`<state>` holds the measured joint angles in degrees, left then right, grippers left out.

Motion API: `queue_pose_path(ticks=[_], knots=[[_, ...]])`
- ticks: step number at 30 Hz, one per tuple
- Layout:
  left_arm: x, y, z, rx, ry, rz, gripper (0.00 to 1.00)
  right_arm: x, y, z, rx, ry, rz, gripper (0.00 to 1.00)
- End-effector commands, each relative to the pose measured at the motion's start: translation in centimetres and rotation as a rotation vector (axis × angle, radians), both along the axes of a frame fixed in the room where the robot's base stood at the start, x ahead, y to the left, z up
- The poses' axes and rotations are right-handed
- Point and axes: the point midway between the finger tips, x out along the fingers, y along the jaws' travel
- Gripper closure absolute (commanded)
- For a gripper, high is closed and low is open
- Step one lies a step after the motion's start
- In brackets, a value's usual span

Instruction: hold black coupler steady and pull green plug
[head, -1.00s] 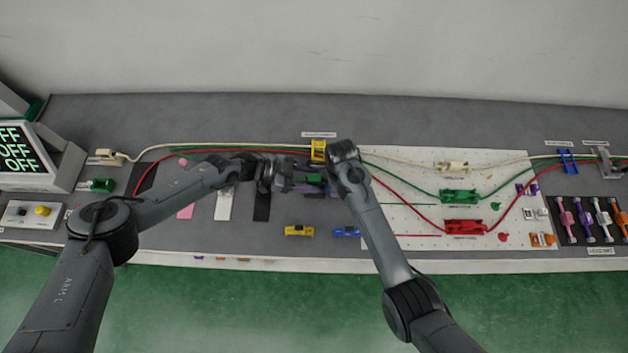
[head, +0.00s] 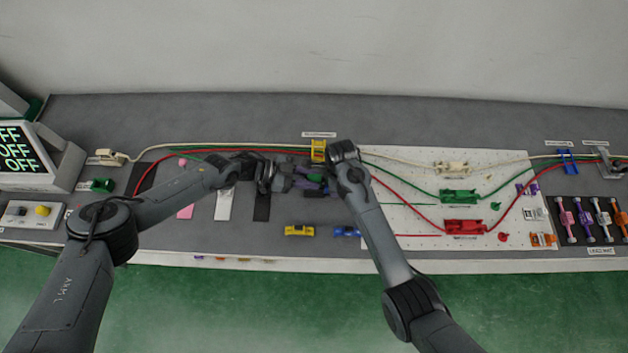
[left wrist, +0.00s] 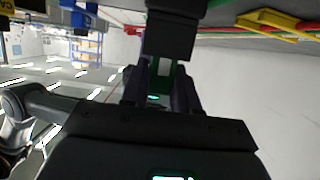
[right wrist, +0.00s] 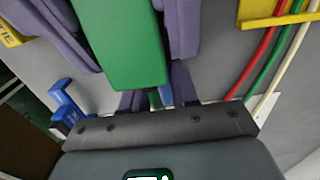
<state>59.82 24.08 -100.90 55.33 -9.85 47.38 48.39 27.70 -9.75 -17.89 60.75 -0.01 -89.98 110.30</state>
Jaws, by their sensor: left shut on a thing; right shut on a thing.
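The black coupler (left wrist: 172,35) shows in the left wrist view, with a green part with a pale patch between the fingers below it. My left gripper (head: 300,182) is shut on the black coupler above the bench. The green plug (right wrist: 120,45) fills the upper middle of the right wrist view, between purple-grey fingers. My right gripper (right wrist: 155,90) is shut on the green plug; in the head view its arm hides most of it. The two grippers face each other closely, and a bit of green shows between them (head: 314,177). I cannot tell whether plug and coupler are apart.
A yellow clip (head: 319,150) holds the cables just behind the grippers. A yellow block (head: 299,230) and a blue block (head: 345,231) lie in front. The white board (head: 400,225) with green (head: 458,196) and red (head: 464,227) fixtures stands at right.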

Motion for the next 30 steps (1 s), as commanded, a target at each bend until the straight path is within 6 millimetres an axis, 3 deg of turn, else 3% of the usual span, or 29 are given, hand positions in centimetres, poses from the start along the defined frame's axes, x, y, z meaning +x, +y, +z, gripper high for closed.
queue_pose_path(ticks=[30], knots=[[0.0, 0.0, 1.2, -0.001, 0.000, 0.000, 1.00, 0.0, 0.0, 0.0, 0.000, 0.001, -0.001, 1.00]])
